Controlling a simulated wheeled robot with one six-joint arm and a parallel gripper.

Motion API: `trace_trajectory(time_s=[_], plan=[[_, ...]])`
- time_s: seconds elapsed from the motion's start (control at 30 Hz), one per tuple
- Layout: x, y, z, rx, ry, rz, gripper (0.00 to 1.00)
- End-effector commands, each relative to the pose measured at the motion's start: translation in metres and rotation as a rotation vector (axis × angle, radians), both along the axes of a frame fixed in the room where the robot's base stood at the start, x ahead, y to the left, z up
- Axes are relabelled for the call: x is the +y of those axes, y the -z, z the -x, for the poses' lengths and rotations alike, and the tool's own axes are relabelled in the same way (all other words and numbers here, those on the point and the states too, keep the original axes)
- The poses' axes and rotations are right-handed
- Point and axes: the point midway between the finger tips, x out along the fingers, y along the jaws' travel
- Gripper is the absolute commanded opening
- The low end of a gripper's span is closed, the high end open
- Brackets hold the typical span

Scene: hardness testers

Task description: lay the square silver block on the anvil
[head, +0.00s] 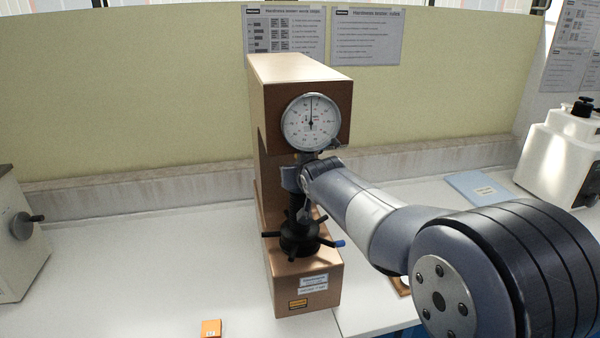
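The hardness tester (300,75) is a brown machine with a round white dial (311,122). My arm reaches in from the right, and its wrist end is under the tester's head, in front of the column. My gripper (304,212) is small and dark there, just above the black spoked handwheel (299,236). I cannot make out whether its fingers are open or shut. The anvil's top is hidden or too small to tell apart from my gripper. I cannot see the square silver block in this view.
A small orange block (210,328) with a label lies on the white bench at the front. A brown frame edge (401,286) shows partly behind my arm. The bench left of the tester is clear.

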Motion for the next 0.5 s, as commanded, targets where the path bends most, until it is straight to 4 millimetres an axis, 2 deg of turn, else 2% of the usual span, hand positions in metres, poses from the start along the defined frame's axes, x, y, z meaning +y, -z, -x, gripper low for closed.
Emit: trace_trajectory(time_s=[0.17,0.2,0.5], plan=[[0.0,0.0016,-0.0001,-0.001,0.0,0.0,0.24],[0.0,0.0009,0.0,-0.001,0.0,0.0,0.49],[0.0,0.0011,0.0,-0.001,0.0,0.0,0.72]])
